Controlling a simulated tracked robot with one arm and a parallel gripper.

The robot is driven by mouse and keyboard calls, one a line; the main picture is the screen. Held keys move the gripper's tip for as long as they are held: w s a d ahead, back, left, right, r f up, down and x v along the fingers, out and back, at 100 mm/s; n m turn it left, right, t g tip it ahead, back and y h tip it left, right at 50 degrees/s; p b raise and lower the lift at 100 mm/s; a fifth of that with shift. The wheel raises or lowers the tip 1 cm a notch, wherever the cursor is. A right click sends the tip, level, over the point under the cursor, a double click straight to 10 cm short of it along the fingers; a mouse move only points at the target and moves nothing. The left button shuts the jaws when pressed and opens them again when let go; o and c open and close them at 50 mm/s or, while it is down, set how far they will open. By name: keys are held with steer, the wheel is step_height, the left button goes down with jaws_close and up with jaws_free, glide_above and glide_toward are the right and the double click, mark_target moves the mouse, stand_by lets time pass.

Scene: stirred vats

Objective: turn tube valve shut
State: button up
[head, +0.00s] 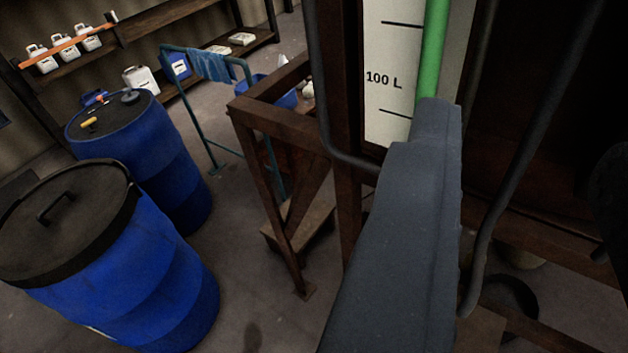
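A green tube (433,50) runs upright along a white scale board (390,70) marked "100 L" with black lines. Its lower end disappears behind my gripper (432,120). My gripper shows as a grey block rising from the bottom edge, its tip just in front of the tube and the board's lower part. I cannot tell whether it touches the tube. Its fingers cannot be told apart, so its opening is unclear. No valve can be made out; the area below the tube is hidden behind the grey block.
A rusty brown frame (350,200) and dark pipes (530,150) stand close around the board. Two blue drums (165,290) with dark lids stand at the left. Bare floor lies between drums and frame.

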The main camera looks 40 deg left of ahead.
steer(key=w+a+f+t+b, duration=0.1)
steer(key=w+a+f+b, duration=0.2)
steer(key=a+f, duration=0.8)
step_height(320, 180, down, 16)
steer(key=s+d+m+h+b, duration=0.1)
steer(key=d+m+h+b, duration=0.1)
steer(key=h, duration=0.2)
steer(key=w+b, duration=0.2)
steer(key=w, duration=1.1)
steer(key=shift+w+d+t+b, duration=0.15)
steer(key=shift+w+t+b, duration=0.15)
steer(key=shift+t+b, duration=0.1)
steer(key=shift+d, duration=0.1)
jaws_close()
